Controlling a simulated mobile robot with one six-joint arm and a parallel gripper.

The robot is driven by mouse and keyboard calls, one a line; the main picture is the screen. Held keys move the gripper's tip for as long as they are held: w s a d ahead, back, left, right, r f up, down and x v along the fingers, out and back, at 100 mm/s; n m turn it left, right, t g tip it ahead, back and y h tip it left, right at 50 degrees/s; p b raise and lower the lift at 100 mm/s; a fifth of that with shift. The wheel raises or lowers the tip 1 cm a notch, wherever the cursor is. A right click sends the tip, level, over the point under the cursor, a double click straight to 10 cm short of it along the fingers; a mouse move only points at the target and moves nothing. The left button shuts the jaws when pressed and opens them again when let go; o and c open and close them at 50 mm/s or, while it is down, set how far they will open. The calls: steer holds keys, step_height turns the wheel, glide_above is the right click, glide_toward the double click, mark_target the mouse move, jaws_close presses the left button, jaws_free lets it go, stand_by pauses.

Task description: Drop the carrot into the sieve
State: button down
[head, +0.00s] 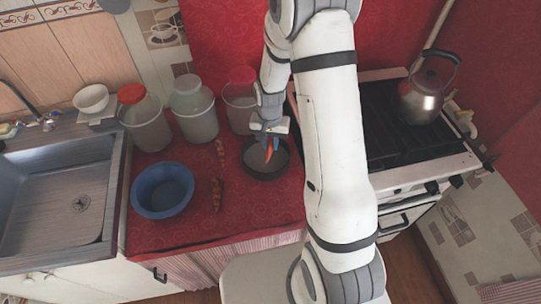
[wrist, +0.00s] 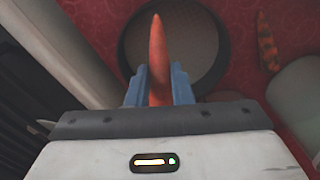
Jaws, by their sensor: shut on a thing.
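My gripper (wrist: 159,88) is shut on an orange carrot (wrist: 157,45), which sticks out past the blue fingertips in the wrist view. The carrot also shows in the head view (head: 269,149), pointing down over the sieve. The sieve (wrist: 223,55) is a round dark-rimmed pan with a grey mesh-like bottom, and it lies on the red counter right of the blue bowl in the head view (head: 265,175). The carrot is over the sieve's opening. I cannot tell how high it is above the bottom. My arm hides part of the area to the right.
A blue bowl (head: 162,189) stands on the red counter (head: 215,225). Two brownish carrot-like pieces (head: 216,194) (head: 220,150) lie between bowl and sieve. Several lidded jars (head: 195,112) stand behind. A stove with a kettle (head: 424,98) is at right, a sink (head: 60,205) at left.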

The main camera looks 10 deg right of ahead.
steer(key=c, duration=1.2)
jaws_free()
steer(key=shift+r+b, duration=0.65)
steer(key=shift+r, duration=3.3)
steer(key=s+r+n+t, duration=0.1)
steer(key=s+r, duration=0.5)
steer(key=s+d+r+n+t, duration=0.1)
steer(key=s+r+n, duration=0.1)
steer(key=s+r, duration=0.3)
steer(key=s+d+r+n+t, duration=0.1)
steer(key=s+r, duration=0.5)
steer(key=s, duration=0.3)
steer(key=shift+s+r+n, duration=0.15)
steer(key=shift+r+n, duration=0.15)
